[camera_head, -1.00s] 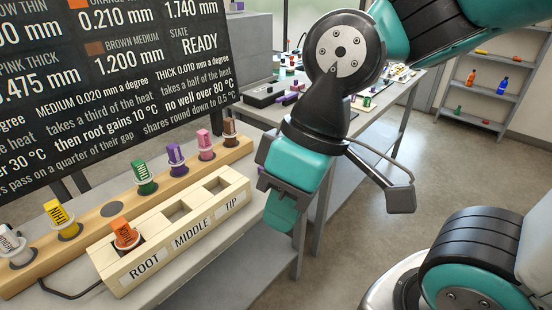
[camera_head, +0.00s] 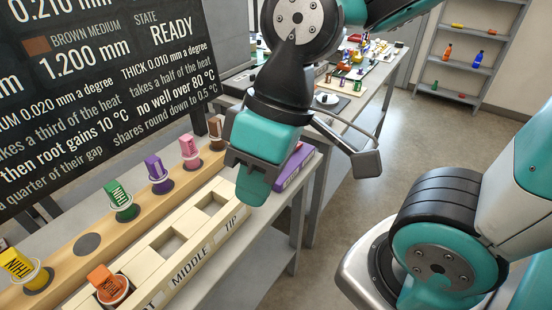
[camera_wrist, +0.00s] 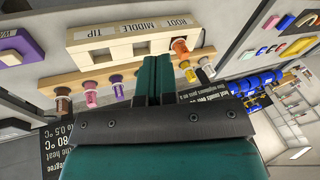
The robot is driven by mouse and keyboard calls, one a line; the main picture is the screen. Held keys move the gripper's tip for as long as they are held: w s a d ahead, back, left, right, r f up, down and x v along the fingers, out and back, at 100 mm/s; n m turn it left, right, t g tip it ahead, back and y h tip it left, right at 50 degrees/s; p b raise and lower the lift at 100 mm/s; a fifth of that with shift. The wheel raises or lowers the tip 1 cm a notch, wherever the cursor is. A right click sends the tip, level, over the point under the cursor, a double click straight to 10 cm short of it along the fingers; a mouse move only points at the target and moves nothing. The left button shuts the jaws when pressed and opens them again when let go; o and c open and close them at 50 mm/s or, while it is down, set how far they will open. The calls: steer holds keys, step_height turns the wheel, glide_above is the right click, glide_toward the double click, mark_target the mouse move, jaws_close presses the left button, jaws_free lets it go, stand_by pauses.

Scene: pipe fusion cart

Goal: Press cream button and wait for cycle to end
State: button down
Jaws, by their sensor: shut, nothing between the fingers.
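My gripper (camera_head: 252,188) is shut and empty, pointing down above the right end of the cream block (camera_head: 230,237). Its fingers (camera_wrist: 152,78) lie together in the wrist view. A purple box (camera_head: 294,167) sits at the table's right end, just beyond my gripper and partly hidden by it. In the wrist view the purple box (camera_wrist: 30,46) shows at the left edge, with a pale yellow square piece (camera_wrist: 11,57) on it; I cannot tell whether this is the cream button. The board (camera_head: 100,90) reads READY.
An orange plug (camera_head: 106,284) stands in the block's ROOT slot; MIDDLE and TIP are empty. Green (camera_head: 121,200), purple (camera_head: 158,174), pink (camera_head: 190,151) and other plugs stand in a wooden rail behind. A second table (camera_head: 360,105) with small items stands behind right.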

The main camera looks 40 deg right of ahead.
steer(key=w+d+f+m+t+y+p, duration=0.1)
steer(key=w+d+f+m+t, duration=0.15)
steer(key=w, duration=0.65)
steer(key=w+d+f+m+t+y, duration=0.1)
steer(key=w+d+f+m, duration=0.15)
steer(key=w, duration=0.55)
steer(key=w+d+f+m+t, duration=0.1)
steer(key=w+d+f+m, duration=0.1)
steer(key=d, duration=0.4)
steer(key=w+d+f+m+t+h, duration=0.1)
steer(key=w+d+f+m+t, duration=0.1)
steer(key=w+d+f, duration=0.2)
steer(key=w+d+f+m+t+h+p, duration=0.1)
steer(key=w+d+f, duration=0.3)
steer(key=d, duration=0.5)
steer(key=shift+w+d+m+t, duration=0.3)
steer(key=shift+w+m+t, duration=0.1)
steer(key=shift+w, duration=0.2)
steer(key=shift+f, duration=0.1)
step_height(320, 180, down, 9)
steer(key=b, duration=0.6)
steer(key=shift+r, duration=0.2)
steer(key=shift+f+b, duration=0.4)
steer(key=shift+b, duration=0.15)
